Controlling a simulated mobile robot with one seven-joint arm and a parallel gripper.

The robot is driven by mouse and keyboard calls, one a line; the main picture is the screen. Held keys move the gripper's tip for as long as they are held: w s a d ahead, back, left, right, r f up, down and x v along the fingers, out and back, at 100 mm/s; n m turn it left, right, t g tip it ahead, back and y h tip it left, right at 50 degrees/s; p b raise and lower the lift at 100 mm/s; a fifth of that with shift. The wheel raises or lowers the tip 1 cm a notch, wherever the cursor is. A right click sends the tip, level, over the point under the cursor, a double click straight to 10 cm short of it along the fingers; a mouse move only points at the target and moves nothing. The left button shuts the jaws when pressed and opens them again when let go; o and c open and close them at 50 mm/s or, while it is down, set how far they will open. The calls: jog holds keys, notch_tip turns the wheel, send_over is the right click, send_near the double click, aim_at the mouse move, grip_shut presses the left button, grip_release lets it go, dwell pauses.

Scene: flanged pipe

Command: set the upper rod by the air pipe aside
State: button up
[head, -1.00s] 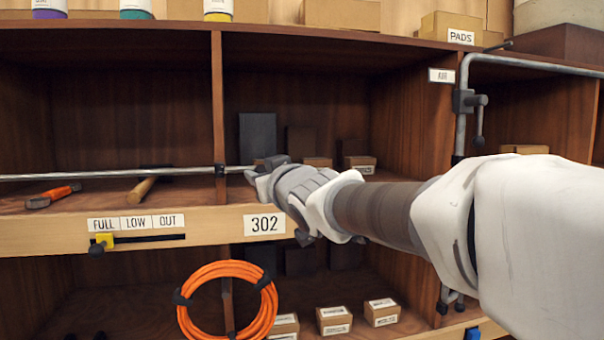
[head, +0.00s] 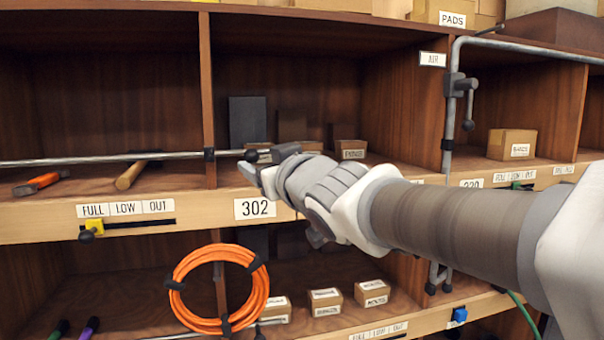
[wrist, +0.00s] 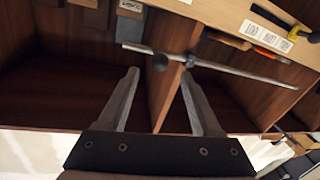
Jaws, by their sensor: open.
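The upper rod (head: 100,160) is a long thin grey metal bar. It lies level across the front of the upper left bay, with a black clip (head: 209,154) around it at the divider. In the wrist view the rod (wrist: 250,73) crosses just beyond my fingertips, and its dark ball knob (wrist: 160,62) shows between them. My gripper (head: 262,168) is at the rod's right end in the head view and hides part of it. It is open and empty in the wrist view (wrist: 160,74). The grey air pipe (head: 447,110) stands to the right, under the AIR label.
Small boxes (head: 350,149) stand behind my gripper. An orange hose coil (head: 178,290) hangs below. Another thin rod (head: 272,322) shows low down.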

jog(key=v, duration=1)
jog(key=shift+s+d, duration=0.15)
jog(key=shift+s, duration=0.05)
jog(key=shift+f, duration=0.1)
